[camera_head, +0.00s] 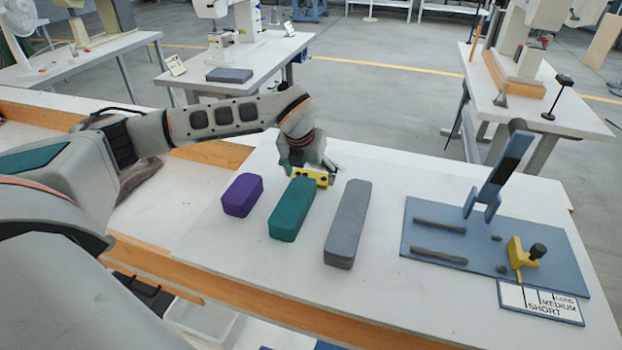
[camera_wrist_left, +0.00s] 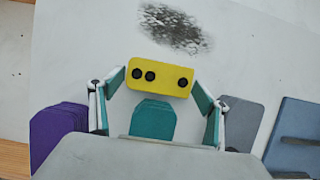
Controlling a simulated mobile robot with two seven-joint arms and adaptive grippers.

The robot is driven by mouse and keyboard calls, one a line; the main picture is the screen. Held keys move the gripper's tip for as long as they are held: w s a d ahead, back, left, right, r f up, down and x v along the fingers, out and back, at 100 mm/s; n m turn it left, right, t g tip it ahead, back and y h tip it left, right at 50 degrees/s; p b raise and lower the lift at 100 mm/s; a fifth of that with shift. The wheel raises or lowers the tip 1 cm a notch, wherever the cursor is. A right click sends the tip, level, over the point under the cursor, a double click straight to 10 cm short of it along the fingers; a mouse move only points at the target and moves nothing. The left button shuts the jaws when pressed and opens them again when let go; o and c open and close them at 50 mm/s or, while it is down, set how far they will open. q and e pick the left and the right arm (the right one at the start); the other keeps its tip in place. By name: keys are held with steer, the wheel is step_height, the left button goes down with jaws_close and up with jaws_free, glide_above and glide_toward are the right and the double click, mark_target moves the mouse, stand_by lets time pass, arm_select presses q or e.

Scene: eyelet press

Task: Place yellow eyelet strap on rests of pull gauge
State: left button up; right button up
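The yellow eyelet strap (camera_head: 311,178) is at my left gripper, by the far end of the green block. In the left wrist view the strap (camera_wrist_left: 160,78) lies crosswise, with two dark eyelets near its left end and one near its right. My left gripper (camera_wrist_left: 159,84) has its fingertips against the strap's two ends; whether the strap touches anything below is unclear. The pull gauge appears to be the blue plate (camera_head: 408,236) at the right, with two dark parallel bars (camera_head: 439,225), a tilted blue upright (camera_head: 497,175) and a yellow bracket (camera_head: 519,257) with a black knob. My right gripper is not seen.
Purple (camera_head: 242,195), green (camera_head: 292,212) and grey (camera_head: 348,225) blocks stand side by side on the white table (camera_head: 400,165). A card marked LONG, MEDIUM, SHORT (camera_head: 515,297) lies at the plate's front edge. The table between grey block and plate is clear.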

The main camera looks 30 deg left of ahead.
arm_select(q)
steer(key=c, duration=0.5)
steer(key=shift+o, duration=0.2)
step_height(320, 180, up, 20)
steer(key=p, duration=0.1)
steer(key=shift+p, duration=0.35)
